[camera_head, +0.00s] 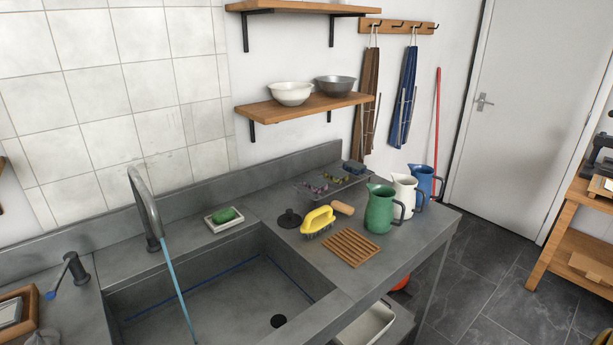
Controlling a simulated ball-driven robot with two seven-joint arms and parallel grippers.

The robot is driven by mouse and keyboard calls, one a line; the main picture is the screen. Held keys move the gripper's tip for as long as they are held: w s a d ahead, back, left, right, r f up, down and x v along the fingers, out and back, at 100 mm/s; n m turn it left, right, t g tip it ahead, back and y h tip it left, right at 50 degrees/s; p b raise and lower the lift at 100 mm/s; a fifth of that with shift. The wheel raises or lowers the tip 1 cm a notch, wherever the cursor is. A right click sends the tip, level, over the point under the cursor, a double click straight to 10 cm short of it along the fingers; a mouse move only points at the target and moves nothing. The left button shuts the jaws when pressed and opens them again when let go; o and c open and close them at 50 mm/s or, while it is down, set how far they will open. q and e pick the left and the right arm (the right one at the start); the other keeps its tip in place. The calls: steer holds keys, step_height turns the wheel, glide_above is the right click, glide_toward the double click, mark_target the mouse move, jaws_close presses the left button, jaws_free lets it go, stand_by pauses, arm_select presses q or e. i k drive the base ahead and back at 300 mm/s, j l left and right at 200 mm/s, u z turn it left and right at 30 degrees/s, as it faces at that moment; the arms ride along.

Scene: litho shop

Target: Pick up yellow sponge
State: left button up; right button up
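The yellow thing in view (318,220) looks more like a scrubbing brush with an arched handle and pale bristles than a plain sponge. It rests on the grey counter (290,248) to the right of the sink basin, between a dark round plug and a slatted wooden rack. It is in plain view with nothing in front of it. No other yellow sponge shows. Neither of my grippers is in view.
The sink (215,300) has a tall faucet (146,205) with a blue hose. A green bar (222,215) lies in a white dish. A wooden rack (351,247), wooden roller (343,207), dark plug (289,219) and green jug (380,208) stand near the yellow thing.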

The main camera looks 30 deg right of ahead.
mark_target(335, 174)
steer(key=l+u, duration=0.85)
steer(key=u, duration=0.2)
steer(key=k+l+u, duration=0.1)
steer(key=l, duration=0.3)
steer(key=k+l+u, duration=0.1)
steer(key=l, duration=0.3)
steer(key=k+l+u, duration=0.1)
steer(key=l, duration=0.25)
steer(key=k+l, duration=0.25)
steer(key=l, duration=0.15)
steer(key=k+l+u, duration=0.15)
steer(key=l, duration=0.2)
steer(key=k+l+u, duration=0.1)
steer(key=l, duration=0.25)
steer(key=k, duration=0.1)
